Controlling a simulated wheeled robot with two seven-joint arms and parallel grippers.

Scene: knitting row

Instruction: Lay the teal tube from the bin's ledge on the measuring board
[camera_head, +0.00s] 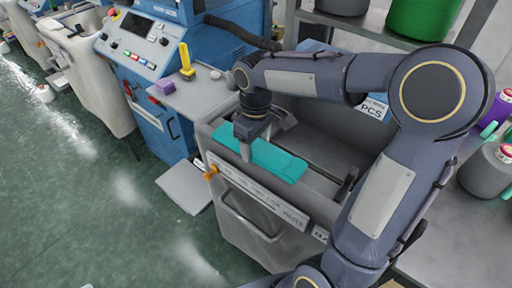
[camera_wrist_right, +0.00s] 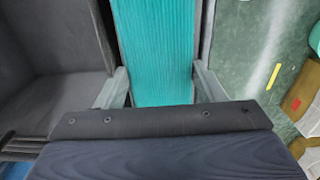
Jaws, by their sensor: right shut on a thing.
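The teal tube (camera_head: 272,160) is a flat, ribbed knit piece lying along the top of the grey bin (camera_head: 262,228), on its ledge. In the right wrist view the tube (camera_wrist_right: 155,45) runs up between the two fingers. My right gripper (camera_head: 246,146) points down at the tube's left end and is shut on it, with one finger on each side (camera_wrist_right: 160,92). The tube still appears level with the ledge; I cannot tell whether it is lifted. I cannot pick out the measuring board for sure. My left gripper is not in view.
A blue machine (camera_head: 150,75) stands at the left with a grey shelf (camera_head: 205,97) carrying a purple block (camera_head: 165,87) and a yellow item (camera_head: 187,60). A green container (camera_head: 422,18) stands on the rack behind. Cones stand at the right (camera_head: 487,170). Green floor is open at left.

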